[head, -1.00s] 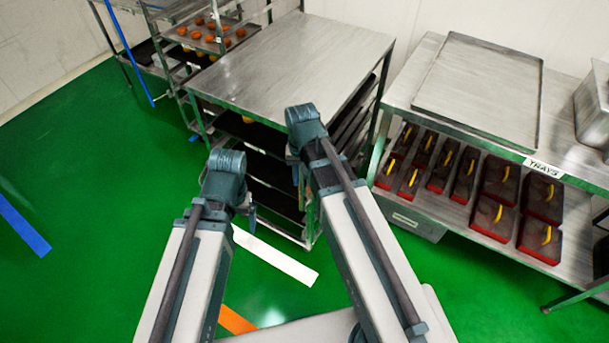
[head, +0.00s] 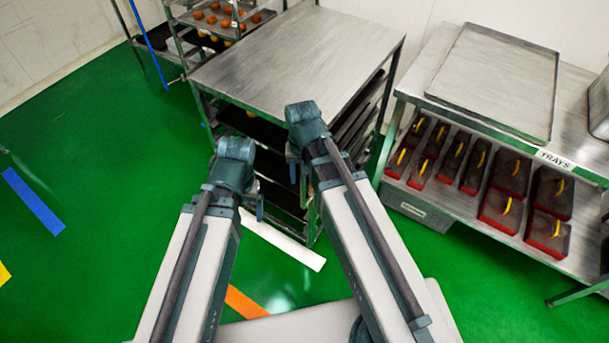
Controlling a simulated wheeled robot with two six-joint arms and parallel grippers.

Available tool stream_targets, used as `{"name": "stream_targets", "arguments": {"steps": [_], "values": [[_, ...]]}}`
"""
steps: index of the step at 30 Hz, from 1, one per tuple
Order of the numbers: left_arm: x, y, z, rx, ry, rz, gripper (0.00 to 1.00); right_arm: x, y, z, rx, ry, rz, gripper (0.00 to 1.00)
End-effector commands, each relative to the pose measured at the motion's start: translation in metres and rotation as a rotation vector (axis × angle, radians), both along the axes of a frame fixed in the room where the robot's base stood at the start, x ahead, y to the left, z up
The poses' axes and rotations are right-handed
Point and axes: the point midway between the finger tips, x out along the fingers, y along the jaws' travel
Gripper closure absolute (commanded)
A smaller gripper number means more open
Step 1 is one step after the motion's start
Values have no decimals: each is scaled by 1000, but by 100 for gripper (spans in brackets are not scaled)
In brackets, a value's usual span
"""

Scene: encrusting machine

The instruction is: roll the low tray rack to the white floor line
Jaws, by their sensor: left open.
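The low tray rack (head: 300,50) has a flat steel top and dark trays on its levels. It stands upright in the middle of the head view, beyond my arms. The white floor line (head: 285,243) shows at the rack's near side, partly hidden by my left arm. The rack's near lower corner looks close to the line; I cannot tell whether it is over it. My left gripper (head: 259,206) is open in front of the rack's near side. My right gripper (head: 298,170) is by the near upright, its fingers mostly hidden behind its wrist; I cannot tell whether it touches.
A steel table (head: 420,90) marked TRAYS stands close on the right, with red boxes (head: 548,232) on its lower shelf. A taller rack (head: 180,45) with orange buns stands behind left. Blue (head: 33,201) and orange (head: 245,302) floor lines show. The green floor at left is clear.

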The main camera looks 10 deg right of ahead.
Motion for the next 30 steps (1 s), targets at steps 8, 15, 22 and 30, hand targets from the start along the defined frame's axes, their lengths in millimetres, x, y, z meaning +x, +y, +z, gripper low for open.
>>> {"name": "stream_targets", "arguments": {"steps": [8, 15, 22, 30], "values": [[0, 0, 0, 0, 0, 0, 10, 2, -1, 0, -2, -4, -2, 48], [0, 0, 0, 0, 0, 0, 10, 0, -2, 0, -4, -1, -4, 48], [0, 0, 4, 0, 0, 0, 10, 0, -3, 3, -5, 0, -4, 48], [0, 0, 28, 0, 0, 0, 10, -1, -3, 28, -5, 0, -5, 48]]}}
